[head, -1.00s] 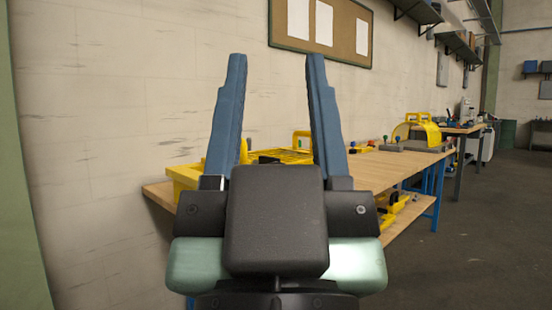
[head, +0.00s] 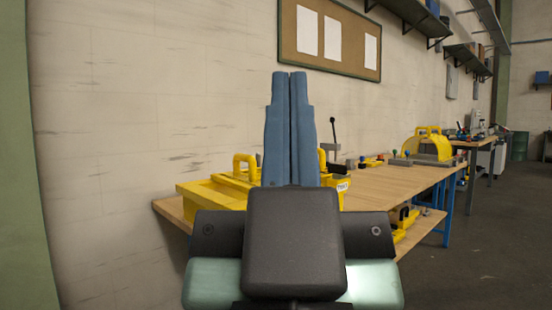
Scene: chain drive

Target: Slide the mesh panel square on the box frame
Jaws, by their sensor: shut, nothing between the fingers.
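My gripper (head: 290,76) stands upright in the middle of the head view, its two blue fingers pressed together and empty. Behind it, on the near end of the workbench, is a yellow box frame (head: 212,196) with raised edges. A yellow handle (head: 244,162) stands up at its back, just left of the fingers. More yellow structure shows right of the fingers. The fingers and my dark gripper body hide the middle of the frame. I cannot make out the mesh panel separately, nor whether it sits square. The fingers appear nearer to me than the frame, with no contact visible.
The wooden workbench (head: 395,182) runs away to the right along the wall, its middle fairly clear. A black-knobbed lever (head: 333,130) stands behind the fingers. A yellow arched guard (head: 430,145) stands farther along. Yellow parts (head: 403,217) lie on the lower shelf. Floor is open at right.

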